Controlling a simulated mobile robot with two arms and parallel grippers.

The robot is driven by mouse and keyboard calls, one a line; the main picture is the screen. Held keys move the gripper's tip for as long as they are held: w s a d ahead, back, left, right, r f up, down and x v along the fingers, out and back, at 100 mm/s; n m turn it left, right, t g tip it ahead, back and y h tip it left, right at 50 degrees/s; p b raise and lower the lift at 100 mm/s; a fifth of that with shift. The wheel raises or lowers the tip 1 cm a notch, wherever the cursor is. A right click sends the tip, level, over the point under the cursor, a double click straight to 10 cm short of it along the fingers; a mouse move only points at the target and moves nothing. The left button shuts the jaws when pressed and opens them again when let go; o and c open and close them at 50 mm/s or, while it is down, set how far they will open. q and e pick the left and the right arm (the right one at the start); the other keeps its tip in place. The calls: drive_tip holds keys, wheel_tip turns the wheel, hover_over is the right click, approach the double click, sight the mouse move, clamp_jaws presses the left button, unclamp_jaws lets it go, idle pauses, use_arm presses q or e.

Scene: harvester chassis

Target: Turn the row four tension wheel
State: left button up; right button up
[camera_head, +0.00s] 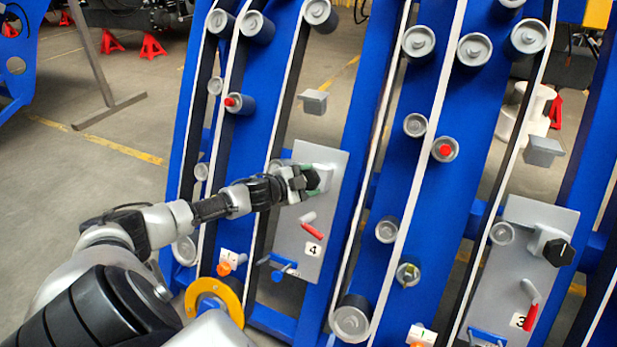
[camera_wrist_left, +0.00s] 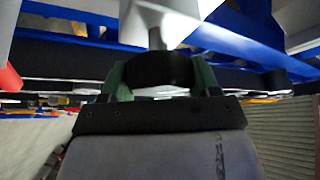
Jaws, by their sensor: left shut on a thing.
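The row four panel (camera_head: 325,210) is a grey plate with a label reading 4, on the blue frame left of centre in the head view. Its tension wheel, a dark knob (camera_head: 312,180), sits on a light grey mount in the upper part of the plate. My left gripper (camera_head: 305,182) is at this knob, its fingers shut around it. In the left wrist view the dark knob (camera_wrist_left: 158,70) lies between the two greenish fingers, with a grey shaft behind it. The gripper hides part of the knob in the head view. My right gripper is not in view.
A red-handled lever (camera_head: 308,218) sits below the wheel, and a blue bracket (camera_head: 284,268) lower down. The row three panel (camera_head: 515,270) stands to the right with its own black knob (camera_head: 558,252). Rollers and belts run along the blue frames. Open floor lies at left.

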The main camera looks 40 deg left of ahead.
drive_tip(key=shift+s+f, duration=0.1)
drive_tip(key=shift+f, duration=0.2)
use_arm(q)
drive_tip(key=o, duration=0.9)
drive_tip(key=shift+s, duration=0.55)
drive_tip(key=shift+p+v, duration=1.3)
drive_tip(key=shift+v, duration=3.55)
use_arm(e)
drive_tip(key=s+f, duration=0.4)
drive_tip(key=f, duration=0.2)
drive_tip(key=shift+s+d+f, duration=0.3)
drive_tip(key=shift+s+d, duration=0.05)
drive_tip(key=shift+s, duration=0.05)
